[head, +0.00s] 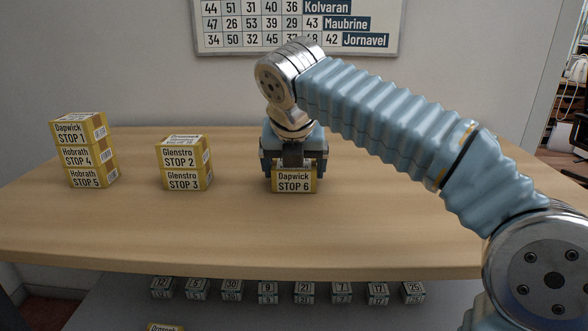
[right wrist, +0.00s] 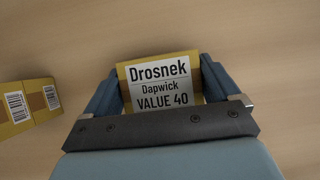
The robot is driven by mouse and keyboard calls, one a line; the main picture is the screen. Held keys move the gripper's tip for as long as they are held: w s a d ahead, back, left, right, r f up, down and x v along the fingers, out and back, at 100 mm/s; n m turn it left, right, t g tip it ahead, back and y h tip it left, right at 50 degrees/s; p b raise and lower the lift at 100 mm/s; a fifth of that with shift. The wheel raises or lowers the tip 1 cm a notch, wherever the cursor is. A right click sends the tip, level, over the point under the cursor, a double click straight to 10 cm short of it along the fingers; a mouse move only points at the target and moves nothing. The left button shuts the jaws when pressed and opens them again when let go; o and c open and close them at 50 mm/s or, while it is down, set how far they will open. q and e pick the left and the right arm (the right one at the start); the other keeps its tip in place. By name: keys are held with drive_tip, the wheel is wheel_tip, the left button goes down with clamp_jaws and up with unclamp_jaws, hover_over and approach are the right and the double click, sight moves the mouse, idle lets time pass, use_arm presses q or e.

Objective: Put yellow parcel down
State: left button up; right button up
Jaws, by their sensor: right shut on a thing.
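A yellow parcel (head: 294,182) with a white label reading "Dapwick STOP 6" is at the counter's middle. My right gripper (head: 294,164) comes down on it from above and is shut on it. In the right wrist view the same parcel (right wrist: 158,84) sits between the two fingers, its top label reading "Drosnek Dapwick VALUE 40". The parcel appears at counter height; whether its underside touches the wood cannot be told. My left gripper does not show.
On the wooden counter (head: 390,235), a stack of three yellow parcels (head: 86,157) stands at left and a stack of two (head: 184,166) nearer the middle. Several small numbered boxes (head: 268,291) line a lower shelf. A sign (head: 297,25) hangs behind. The counter's front is clear.

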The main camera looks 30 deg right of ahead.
drive_tip(key=o, duration=1)
drive_tip(key=shift+c, duration=0.2)
drive_tip(key=shift+r, duration=0.2)
drive_tip(key=p+v, duration=0.3)
drive_tip(key=v, duration=0.8)
drive_tip(key=shift+s+a+r, duration=0.15)
drive_tip(key=shift+a+r, duration=0.1)
drive_tip(key=shift+r, duration=0.05)
